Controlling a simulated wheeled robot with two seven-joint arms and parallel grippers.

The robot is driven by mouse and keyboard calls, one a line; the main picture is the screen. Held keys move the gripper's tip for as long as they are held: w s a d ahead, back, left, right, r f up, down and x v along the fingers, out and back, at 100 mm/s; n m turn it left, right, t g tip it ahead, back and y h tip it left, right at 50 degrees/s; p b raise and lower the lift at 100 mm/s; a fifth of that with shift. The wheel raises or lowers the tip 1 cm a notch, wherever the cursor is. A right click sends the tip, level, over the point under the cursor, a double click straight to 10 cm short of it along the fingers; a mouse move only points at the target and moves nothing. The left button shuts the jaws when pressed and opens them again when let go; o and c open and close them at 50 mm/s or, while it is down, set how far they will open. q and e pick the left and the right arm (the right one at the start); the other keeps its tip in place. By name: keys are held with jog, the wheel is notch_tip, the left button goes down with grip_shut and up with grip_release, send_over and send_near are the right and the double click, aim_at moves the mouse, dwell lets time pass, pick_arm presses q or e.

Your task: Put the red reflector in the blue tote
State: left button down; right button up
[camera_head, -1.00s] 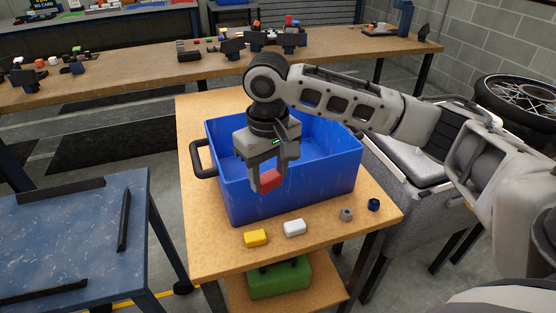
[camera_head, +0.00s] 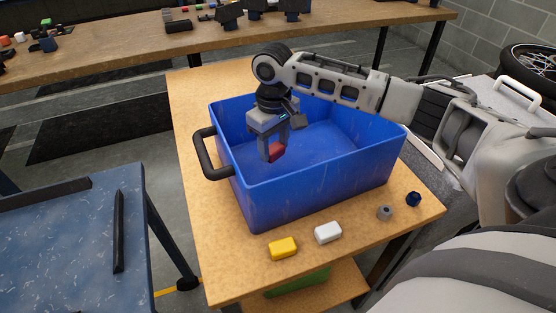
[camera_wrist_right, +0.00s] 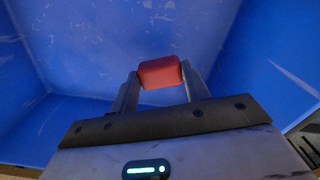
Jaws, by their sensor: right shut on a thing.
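The blue tote (camera_head: 330,185) stands on a wooden table, open at the top. My right gripper (camera_head: 273,152) points down inside the tote's opening, toward its left side. It is shut on the red reflector (camera_head: 277,149), a small red block. In the right wrist view the red reflector (camera_wrist_right: 161,72) sits between the two fingertips, with the tote's blue walls and floor (camera_wrist_right: 110,35) around and beyond it. The gap between the reflector and the tote floor cannot be judged exactly. My left gripper does not show.
A yellow block (camera_head: 283,248), a white block (camera_head: 328,232), a grey piece (camera_head: 385,212) and a dark blue piece (camera_head: 413,199) lie on the table (camera_head: 225,275) in front of the tote. A black handle (camera_head: 205,155) sticks out at the tote's left. A blue-topped table (camera_head: 60,245) stands left.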

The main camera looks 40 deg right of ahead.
aim_at(274, 148)
notch_tip(274, 148, down, 6)
jog(key=shift+r, duration=0.15)
dwell(0.3)
jog(key=o, duration=1)
notch_tip(274, 148, up, 12)
jog(key=shift+r, duration=0.1)
